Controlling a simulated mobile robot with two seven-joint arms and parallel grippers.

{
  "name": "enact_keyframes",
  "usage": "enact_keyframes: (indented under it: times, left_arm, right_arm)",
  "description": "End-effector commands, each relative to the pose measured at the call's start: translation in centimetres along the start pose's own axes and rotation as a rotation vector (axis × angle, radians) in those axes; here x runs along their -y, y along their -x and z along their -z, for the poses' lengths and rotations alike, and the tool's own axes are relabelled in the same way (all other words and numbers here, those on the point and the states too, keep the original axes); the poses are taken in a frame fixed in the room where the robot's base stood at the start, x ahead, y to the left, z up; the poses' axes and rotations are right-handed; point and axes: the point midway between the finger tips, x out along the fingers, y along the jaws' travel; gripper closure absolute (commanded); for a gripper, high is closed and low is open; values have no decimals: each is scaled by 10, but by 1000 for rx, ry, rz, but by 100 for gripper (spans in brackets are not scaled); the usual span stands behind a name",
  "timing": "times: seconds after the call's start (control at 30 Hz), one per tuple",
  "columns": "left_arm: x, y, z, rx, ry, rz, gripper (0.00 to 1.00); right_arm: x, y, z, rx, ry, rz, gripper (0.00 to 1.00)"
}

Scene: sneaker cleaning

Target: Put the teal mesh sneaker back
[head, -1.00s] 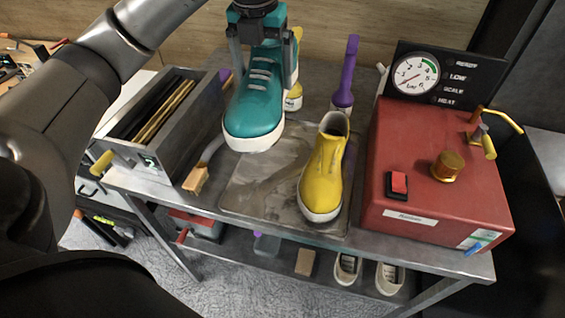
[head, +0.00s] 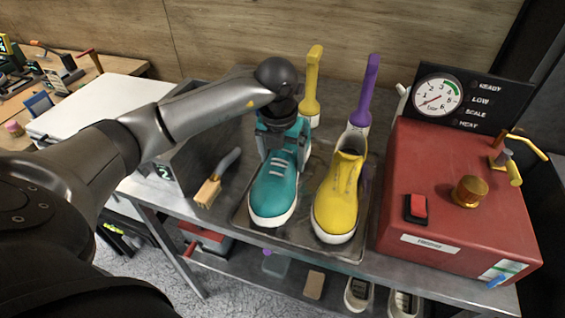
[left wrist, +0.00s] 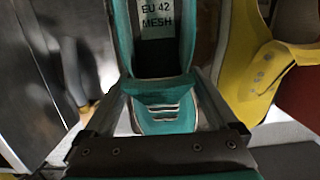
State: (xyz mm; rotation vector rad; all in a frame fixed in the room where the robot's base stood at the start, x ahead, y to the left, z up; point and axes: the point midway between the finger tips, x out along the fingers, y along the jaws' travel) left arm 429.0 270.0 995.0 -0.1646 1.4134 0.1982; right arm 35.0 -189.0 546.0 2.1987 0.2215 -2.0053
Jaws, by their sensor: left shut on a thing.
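The teal mesh sneaker (head: 274,190) has a white sole, and its toe points toward me. It is on or just above the left part of the grey metal tray (head: 300,235); I cannot tell whether its sole touches. My left gripper (head: 283,140) is shut on the sneaker from above, around its upper. In the left wrist view the sneaker (left wrist: 160,75) sits between the fingers, and a label inside reads EU 42 MESH. The yellow sneaker (head: 340,195) stands on the tray close to the right of the teal one. My right gripper is not in view.
A red machine (head: 460,195) with a gauge stands at the right. A yellow-handled brush (head: 312,85) and a purple-handled brush (head: 364,90) stand behind the sneakers. A wooden brush (head: 209,190) lies left of the tray. Pale shoes (head: 358,293) are on the lower shelf.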

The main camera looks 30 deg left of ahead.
Motion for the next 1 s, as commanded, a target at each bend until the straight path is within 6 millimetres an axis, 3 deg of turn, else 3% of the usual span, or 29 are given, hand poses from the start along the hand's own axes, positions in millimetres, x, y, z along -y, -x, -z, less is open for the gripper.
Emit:
enact_keyframes:
  times: [0.1, 0.47, 0.5, 0.57, 0.87, 1.0]
  left_arm:
    - [0, -15, 2, 1, -1, 1, 89]
    - [0, -19, 2, 3, -1, 1, 89]
    - [0, -19, 3, 0, -1, 0, 4]
    - [0, -19, 3, 0, -1, 0, 0]
    - [0, -15, 2, 0, -1, 0, 0]
    - [0, 3, 2, 3, -1, 1, 0]
  right_arm:
    - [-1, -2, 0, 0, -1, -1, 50]
    - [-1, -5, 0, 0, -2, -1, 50]
    - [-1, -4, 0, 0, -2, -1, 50]
    - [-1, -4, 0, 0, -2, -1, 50]
    - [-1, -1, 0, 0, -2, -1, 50]
    - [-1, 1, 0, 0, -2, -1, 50]
